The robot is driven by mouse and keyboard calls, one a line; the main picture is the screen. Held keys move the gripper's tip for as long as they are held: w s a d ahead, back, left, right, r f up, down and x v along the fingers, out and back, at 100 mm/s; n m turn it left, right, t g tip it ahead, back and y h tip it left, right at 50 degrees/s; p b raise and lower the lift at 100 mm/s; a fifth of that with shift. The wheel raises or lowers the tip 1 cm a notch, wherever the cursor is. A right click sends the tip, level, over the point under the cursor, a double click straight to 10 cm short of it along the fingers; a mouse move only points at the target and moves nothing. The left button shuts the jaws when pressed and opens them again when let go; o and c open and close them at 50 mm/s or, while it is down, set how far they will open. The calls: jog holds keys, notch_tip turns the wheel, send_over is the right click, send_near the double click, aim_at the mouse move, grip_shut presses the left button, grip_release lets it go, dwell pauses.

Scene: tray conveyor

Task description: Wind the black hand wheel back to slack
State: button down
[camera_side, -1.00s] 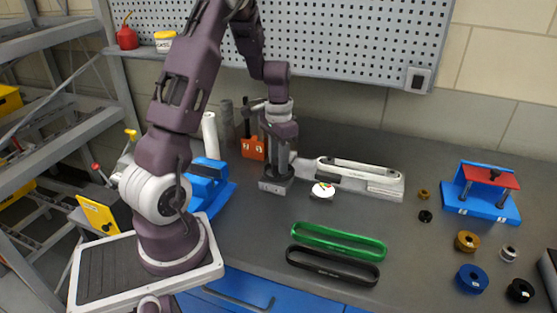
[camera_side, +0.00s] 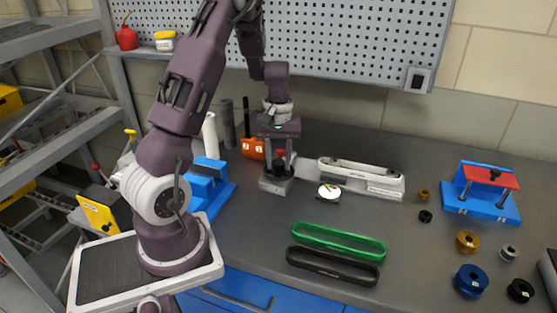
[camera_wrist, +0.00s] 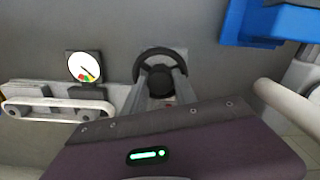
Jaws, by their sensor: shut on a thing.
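The black hand wheel (camera_wrist: 160,70) shows as a dark spoked ring in the wrist view. My gripper (camera_wrist: 158,84) is over it, with its two grey fingers on the wheel, one on each side, shut on it. In the side view my gripper (camera_side: 276,168) points straight down at the grey block (camera_side: 275,186), and the fingers hide most of the wheel. A round white dial gauge (camera_side: 329,191) stands to the right of the block. It also shows in the wrist view (camera_wrist: 84,66), its needle pointing to the lower right, near coloured marks.
A pale belt unit (camera_side: 386,184) lies right of the gripper. A green belt (camera_side: 340,237) and a black belt (camera_side: 333,263) lie in front. A blue fixture (camera_side: 205,178) stands left, and an orange block (camera_side: 252,148) behind. Several rollers lie at right.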

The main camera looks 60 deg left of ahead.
jog(key=n, duration=0.5)
jog(key=shift+n, duration=0.3)
jog(key=n, duration=1)
jog(key=shift+n, duration=0.4)
jog(key=n, duration=0.5)
jog(key=shift+n, duration=0.4)
jog(key=c, duration=1)
grip_release()
